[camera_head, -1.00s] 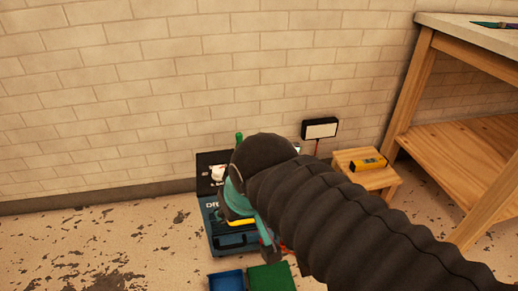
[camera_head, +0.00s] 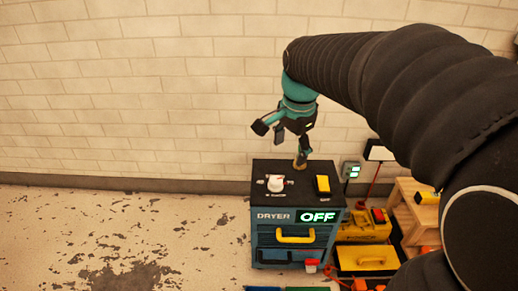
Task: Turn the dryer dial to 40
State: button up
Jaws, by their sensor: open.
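The dryer (camera_head: 274,217) is a dark teal cabinet with a black top, standing on the floor against the wall. Its front reads DRYER, and a display (camera_head: 317,216) shows OFF in green. A white dial (camera_head: 276,184) sits on the left of its top; its scale marks are too small to read. My gripper (camera_head: 280,137) is open and empty, above and behind the dryer top, apart from the dial.
Yellow toolboxes (camera_head: 366,257) stand right of the dryer, beside a small wooden stool (camera_head: 408,216). A small green-lit box (camera_head: 351,170) and a dark sign (camera_head: 378,151) are behind them. The floor to the left is clear.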

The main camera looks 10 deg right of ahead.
aim_at(276, 180)
jog(key=w+f+m+g+b, duration=0.1)
jog(key=w+f+m, duration=0.25)
jog(key=w, duration=0.25)
jog(key=w+f+m+g, duration=0.1)
jog(key=w+f+m, duration=0.25)
jog(key=w, duration=0.25)
jog(key=shift+m, duration=0.4)
jog(key=f+b, duration=0.1)
jog(key=f, duration=0.5)
jog(key=f+b, duration=0.1)
jog(key=f, duration=0.6)
jog(key=shift+s+d+f+b, duration=0.1)
jog(key=shift+s+f+b, duration=0.1)
jog(key=shift+f+b, duration=0.15)
jog(key=c, duration=1.2)
jog(key=shift+o, duration=0.2)
jog(key=shift+r, duration=0.1)
